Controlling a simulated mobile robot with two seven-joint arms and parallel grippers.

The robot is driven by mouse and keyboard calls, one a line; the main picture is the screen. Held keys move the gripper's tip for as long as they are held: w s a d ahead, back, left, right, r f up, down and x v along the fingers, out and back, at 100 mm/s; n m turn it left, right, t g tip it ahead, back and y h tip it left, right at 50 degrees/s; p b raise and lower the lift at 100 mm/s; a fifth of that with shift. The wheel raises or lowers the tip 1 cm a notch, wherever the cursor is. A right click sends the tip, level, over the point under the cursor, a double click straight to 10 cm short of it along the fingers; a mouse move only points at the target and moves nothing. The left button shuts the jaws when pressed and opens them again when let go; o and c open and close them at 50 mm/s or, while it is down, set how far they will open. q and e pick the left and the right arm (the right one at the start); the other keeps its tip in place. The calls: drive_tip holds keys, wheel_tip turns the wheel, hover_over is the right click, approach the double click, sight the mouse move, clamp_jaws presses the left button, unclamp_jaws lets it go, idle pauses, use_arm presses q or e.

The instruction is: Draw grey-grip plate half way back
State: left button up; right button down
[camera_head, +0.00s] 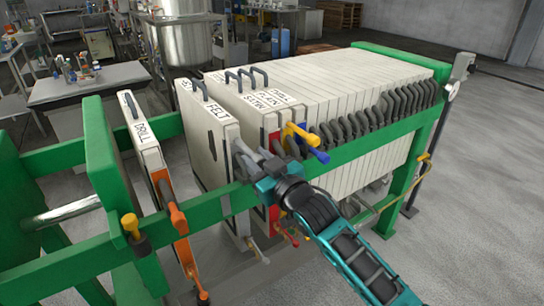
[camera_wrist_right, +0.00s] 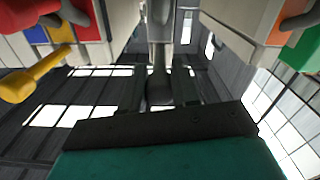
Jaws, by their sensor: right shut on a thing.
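The grey-grip plate, a pale slab marked FELT (camera_head: 208,135), hangs upright on the green rails between the orange-grip plate and the main pack. Its grey grip (camera_head: 243,152) sticks out over the near rail. My right gripper (camera_head: 268,172), teal and black, is at this grip and shut on it. In the right wrist view the grey grip (camera_wrist_right: 159,84) runs down the middle into my gripper, whose fingertips are hard to make out. My left gripper is not in view.
The orange-grip plate marked DRILL (camera_head: 145,140) stands apart on the left, near the green end plate (camera_head: 103,165). The pack of pale plates (camera_head: 330,85) fills the right. Yellow (camera_head: 300,134), blue (camera_head: 318,155) and red grips sit close beside my gripper. Gaps show on both sides of the grey-grip plate.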

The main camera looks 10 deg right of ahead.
drive_tip(key=a, duration=0.1)
drive_tip(key=s+a, duration=0.1)
drive_tip(key=a, duration=0.2)
drive_tip(key=shift+s+f+p, duration=0.2)
drive_tip(key=shift+s+p, duration=0.05)
drive_tip(key=shift+p, duration=0.15)
drive_tip(key=c, duration=0.8)
unclamp_jaws()
drive_tip(key=shift+d+r, duration=0.1)
drive_tip(key=shift+r, duration=0.05)
drive_tip(key=shift+c, duration=0.2)
drive_tip(key=v, duration=1.3)
